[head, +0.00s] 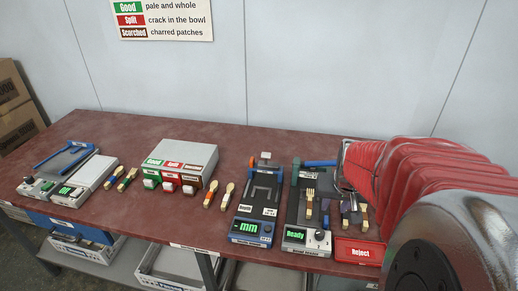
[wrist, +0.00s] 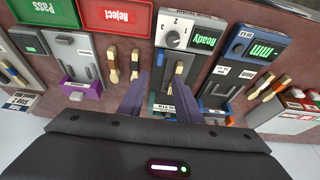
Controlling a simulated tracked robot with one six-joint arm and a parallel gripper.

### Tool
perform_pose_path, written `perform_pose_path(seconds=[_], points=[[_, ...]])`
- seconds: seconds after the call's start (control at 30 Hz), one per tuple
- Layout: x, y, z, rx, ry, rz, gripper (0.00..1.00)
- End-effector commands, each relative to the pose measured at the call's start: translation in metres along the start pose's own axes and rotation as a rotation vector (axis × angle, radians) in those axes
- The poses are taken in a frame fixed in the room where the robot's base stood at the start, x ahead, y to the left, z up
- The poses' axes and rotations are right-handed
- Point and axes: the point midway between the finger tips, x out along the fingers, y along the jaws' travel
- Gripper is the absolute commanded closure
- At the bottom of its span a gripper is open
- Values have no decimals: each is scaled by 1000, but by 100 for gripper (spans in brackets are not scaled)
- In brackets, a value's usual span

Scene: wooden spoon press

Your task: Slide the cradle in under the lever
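The press with the green "Ready" display (head: 294,234) stands right of centre on the bench; its display also shows in the wrist view (wrist: 203,40). A blue bar (head: 320,163), apparently the lever, lies at its far end. A wooden spoon (head: 309,203) lies along the press, on what seems to be the cradle; the spoon also shows in the wrist view (wrist: 180,69). My gripper (wrist: 160,84) is open, its purple fingers apart over the press's side. The right finger partly covers the spoon and cradle area. I cannot tell whether a finger touches the cradle.
A blue device reading "mm" (head: 249,228) stands close beside the press. A red Reject tray (head: 359,251) lies on the other side, near more spoons (head: 364,216).

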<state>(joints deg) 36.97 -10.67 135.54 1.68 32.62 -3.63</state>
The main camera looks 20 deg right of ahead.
Motion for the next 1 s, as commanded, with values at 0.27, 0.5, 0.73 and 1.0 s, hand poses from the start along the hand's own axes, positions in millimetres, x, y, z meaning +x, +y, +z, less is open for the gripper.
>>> perform_pose_path(seconds=[0.27, 0.5, 0.73, 1.0], points=[[20, -1, 1, -1, -4, -1, 69], [46, -1, 1, -2, -4, -1, 69], [69, -1, 1, -2, -4, -1, 69], [95, -2, 1, -2, -3, -2, 69]])
